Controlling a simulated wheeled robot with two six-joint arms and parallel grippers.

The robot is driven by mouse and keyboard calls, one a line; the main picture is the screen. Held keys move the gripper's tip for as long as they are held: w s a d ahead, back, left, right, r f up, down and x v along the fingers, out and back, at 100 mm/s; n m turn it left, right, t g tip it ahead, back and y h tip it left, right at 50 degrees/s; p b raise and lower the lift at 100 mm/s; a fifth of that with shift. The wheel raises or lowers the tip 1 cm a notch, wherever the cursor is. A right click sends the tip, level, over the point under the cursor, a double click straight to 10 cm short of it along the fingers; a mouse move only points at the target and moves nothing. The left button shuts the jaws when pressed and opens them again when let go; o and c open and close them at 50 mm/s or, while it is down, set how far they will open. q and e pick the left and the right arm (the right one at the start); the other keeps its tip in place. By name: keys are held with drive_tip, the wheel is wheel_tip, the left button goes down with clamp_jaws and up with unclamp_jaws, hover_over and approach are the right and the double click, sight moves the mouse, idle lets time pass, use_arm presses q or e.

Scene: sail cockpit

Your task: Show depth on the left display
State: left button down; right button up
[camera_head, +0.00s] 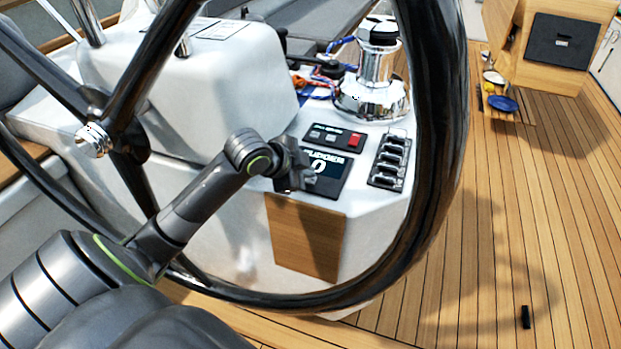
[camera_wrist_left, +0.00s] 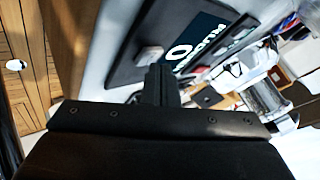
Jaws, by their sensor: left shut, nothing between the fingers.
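A small black display (camera_head: 328,174) sits on the white console behind the wheel. It reads what looks like "RUDDER" with a large 0. My left gripper (camera_head: 303,176) reaches through the wheel, shut and empty, at the display's left side, covering part of it. In the left wrist view the shut fingers (camera_wrist_left: 162,84) point at the display's dark face, close to a pale grey button (camera_wrist_left: 149,54) beside the screen (camera_wrist_left: 195,42). I cannot tell whether they touch it. My right gripper is not in view.
The steering wheel rim (camera_head: 440,150) curves around my left arm. A black panel with a red button (camera_head: 355,140) lies behind the display, and a switch panel (camera_head: 391,160) to its right. A chrome winch (camera_head: 372,85) stands behind. Teak floor (camera_head: 500,220) is mostly clear.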

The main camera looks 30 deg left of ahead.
use_arm(q)
drive_tip(key=shift+f, duration=0.45)
idle(0.4)
drive_tip(key=shift+r+p, duration=0.95)
drive_tip(key=shift+p, duration=0.1)
wheel_tip(320, 180, up, 5)
drive_tip(key=p, duration=0.5)
drive_tip(key=shift+p, duration=0.35)
